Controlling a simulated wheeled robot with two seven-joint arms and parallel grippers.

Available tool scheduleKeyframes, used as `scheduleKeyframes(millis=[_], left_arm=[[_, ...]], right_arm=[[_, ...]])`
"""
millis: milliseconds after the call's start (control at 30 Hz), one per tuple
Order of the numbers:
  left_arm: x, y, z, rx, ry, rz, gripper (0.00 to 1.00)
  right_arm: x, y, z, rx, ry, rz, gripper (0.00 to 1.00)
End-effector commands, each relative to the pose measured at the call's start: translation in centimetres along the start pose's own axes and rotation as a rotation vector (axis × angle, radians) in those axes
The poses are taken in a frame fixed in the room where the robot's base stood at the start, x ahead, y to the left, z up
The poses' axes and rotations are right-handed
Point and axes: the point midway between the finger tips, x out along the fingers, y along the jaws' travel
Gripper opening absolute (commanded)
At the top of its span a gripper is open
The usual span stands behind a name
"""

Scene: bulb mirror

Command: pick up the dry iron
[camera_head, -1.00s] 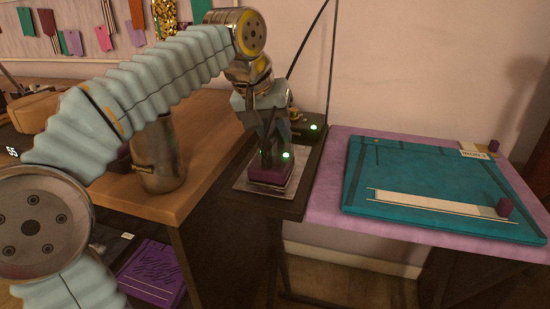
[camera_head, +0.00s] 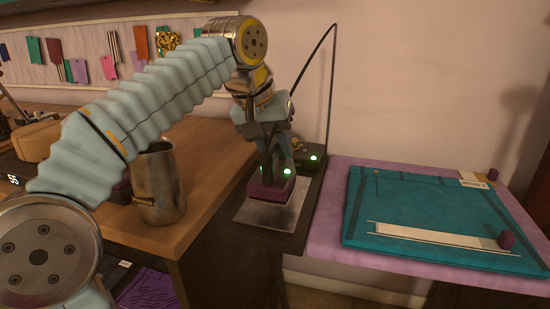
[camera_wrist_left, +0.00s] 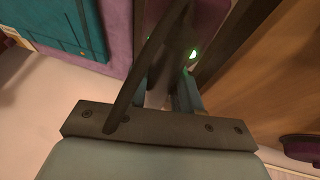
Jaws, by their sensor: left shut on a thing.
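The dry iron (camera_head: 271,186) is a small purple block with a lit green light, above a pale pad (camera_head: 277,216) on a narrow dark stand. My left gripper (camera_head: 276,160) comes down from above and is shut on the iron. The iron looks raised a little off the pad, and the fingers hide part of its top. In the left wrist view a green light shows beyond the fingers, and the iron is mostly hidden. My right gripper is not in view.
A thin black curved rod (camera_head: 331,85) rises behind the iron, near a second green light (camera_head: 315,157). A metal jug (camera_head: 157,184) stands on the wooden table to the left. To the right, a purple table (camera_head: 321,232) bears a teal board (camera_head: 420,205).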

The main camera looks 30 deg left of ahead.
Motion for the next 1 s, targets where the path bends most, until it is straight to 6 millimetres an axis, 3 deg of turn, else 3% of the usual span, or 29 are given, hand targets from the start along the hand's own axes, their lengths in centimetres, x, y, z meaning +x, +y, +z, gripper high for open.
scheduleKeyframes(millis=[200, 400, 700, 1000], left_arm=[[-5.9, 2.7, 1.8, 0.004, 0.008, 0.007, 0.00], [-9.2, 4.9, 5.4, 0.005, 0.005, 0.005, 0.00], [-11.6, 6.7, 8.0, 0.001, 0.003, 0.003, 0.00], [-11.9, 6.8, 8.3, 0.000, 0.002, 0.002, 0.00]], right_arm=[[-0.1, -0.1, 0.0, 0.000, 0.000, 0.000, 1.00], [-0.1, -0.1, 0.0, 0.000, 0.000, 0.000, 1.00], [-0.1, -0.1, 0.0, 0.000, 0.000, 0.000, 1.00], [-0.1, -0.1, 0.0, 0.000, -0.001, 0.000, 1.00]])
